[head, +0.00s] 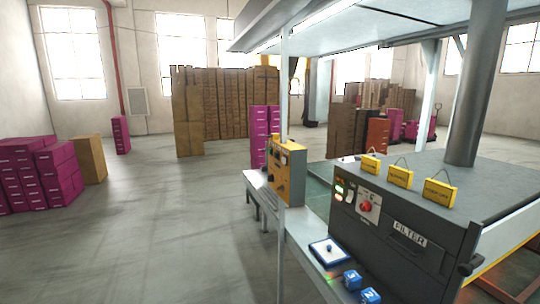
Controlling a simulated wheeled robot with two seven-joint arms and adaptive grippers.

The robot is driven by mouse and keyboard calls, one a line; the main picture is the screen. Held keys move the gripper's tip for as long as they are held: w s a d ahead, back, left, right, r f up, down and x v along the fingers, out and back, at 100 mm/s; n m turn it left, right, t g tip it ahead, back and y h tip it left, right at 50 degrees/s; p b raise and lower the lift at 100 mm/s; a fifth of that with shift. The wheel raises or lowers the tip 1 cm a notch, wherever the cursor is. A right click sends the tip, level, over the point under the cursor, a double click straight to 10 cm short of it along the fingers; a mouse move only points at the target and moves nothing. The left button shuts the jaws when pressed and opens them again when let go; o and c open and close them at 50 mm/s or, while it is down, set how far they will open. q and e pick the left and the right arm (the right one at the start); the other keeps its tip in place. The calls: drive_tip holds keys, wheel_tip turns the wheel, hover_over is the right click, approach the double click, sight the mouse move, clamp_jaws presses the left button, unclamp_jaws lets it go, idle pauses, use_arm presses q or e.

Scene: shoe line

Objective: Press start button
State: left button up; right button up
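No button can be read as the start button at this size. A yellow control box (287,172) with a dark front panel and small controls stands on the narrow bench. To its right, a dark grey machine (401,238) labelled "FILTER" carries a red round knob (366,206), a lit green indicator (339,188) and a small white switch (349,196). A white and blue plate (328,251) with a small dark knob in its middle lies on the bench in front of the machine. Neither of my grippers is in view.
Two blue numbered cubes (352,279) sit on the bench's near end. Several yellow tags (400,175) stand on the machine's top. A thin post (282,100) rises beside the bench. Purple boxes (40,173) stand at left. The grey floor (170,235) left of the bench is clear.

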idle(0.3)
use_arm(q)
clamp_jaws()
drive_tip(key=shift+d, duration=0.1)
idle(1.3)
